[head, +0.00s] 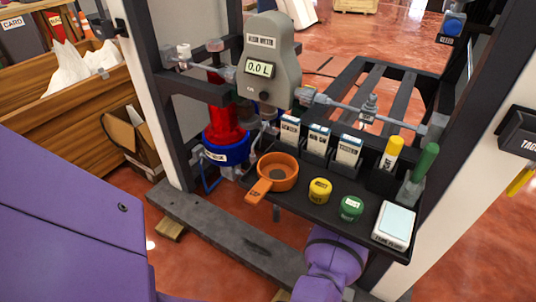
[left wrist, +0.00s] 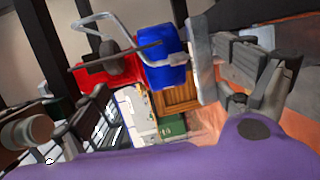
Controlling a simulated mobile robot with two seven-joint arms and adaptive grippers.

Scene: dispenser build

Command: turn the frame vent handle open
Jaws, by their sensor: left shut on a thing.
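My left gripper (left wrist: 245,75) shows as dark grey finger links at the right of the left wrist view. It is shut on what seems to be the frame vent handle, but the gripped part is mostly hidden by the fingers. A pale grey bar (left wrist: 205,65) runs close beside the fingers; I cannot tell whether it belongs to the handle. In the head view, neither gripper can be made out. A purple arm joint of mine (head: 335,258) shows in front of the shelf.
The dark frame carries a grey meter (head: 270,60) reading 0.0 L, above a red and blue housing (head: 226,148). A timber beam (head: 225,235) lies below.

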